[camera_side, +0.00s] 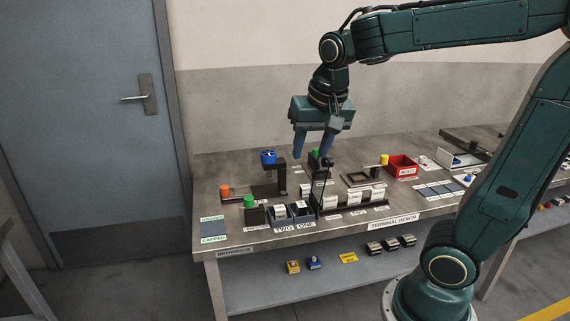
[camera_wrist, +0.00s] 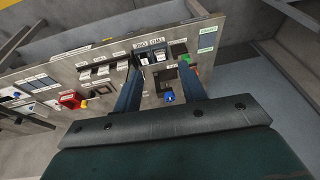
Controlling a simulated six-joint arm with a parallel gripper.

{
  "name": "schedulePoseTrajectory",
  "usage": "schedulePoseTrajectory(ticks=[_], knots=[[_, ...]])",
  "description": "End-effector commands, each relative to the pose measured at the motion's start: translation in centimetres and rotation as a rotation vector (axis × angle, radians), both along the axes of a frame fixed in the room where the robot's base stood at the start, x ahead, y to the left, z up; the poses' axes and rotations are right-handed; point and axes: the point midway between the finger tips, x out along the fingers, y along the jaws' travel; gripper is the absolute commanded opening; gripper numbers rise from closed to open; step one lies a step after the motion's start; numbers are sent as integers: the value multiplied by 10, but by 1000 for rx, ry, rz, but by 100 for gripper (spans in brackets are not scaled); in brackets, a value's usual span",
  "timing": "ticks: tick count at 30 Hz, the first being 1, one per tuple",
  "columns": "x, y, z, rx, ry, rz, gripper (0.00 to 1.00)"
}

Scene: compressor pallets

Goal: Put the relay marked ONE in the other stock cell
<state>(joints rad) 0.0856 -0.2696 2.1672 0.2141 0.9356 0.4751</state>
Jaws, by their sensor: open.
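Two stock cells stand at the front of the bench in the side view: a dark cell labelled TWO (camera_side: 280,214) on the left and a dark cell labelled ONE (camera_side: 302,211) on its right. In the wrist view, where the labels appear inverted, a small pale block (camera_wrist: 145,59) shows at the cell labelled ONE; I cannot read a mark on it. I cannot pick out the relay marked ONE with certainty. My gripper (camera_side: 312,154) is open and empty, pointing down above the bench behind the cells.
A rack of white blocks (camera_side: 352,196) stands right of the cells. A post with a blue knob (camera_side: 268,157) rises behind them. A green cylinder (camera_side: 249,201) and an orange cylinder (camera_side: 225,190) stand at left. A red bin (camera_side: 403,165) sits further right.

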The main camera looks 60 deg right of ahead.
Motion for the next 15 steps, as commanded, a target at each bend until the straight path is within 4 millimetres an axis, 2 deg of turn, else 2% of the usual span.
schedulePoseTrajectory(ticks=[9, 15], knots=[[-63, 37, 1, -64, -75, 399, 41], [-94, 54, -8, -112, -117, 611, 41]])
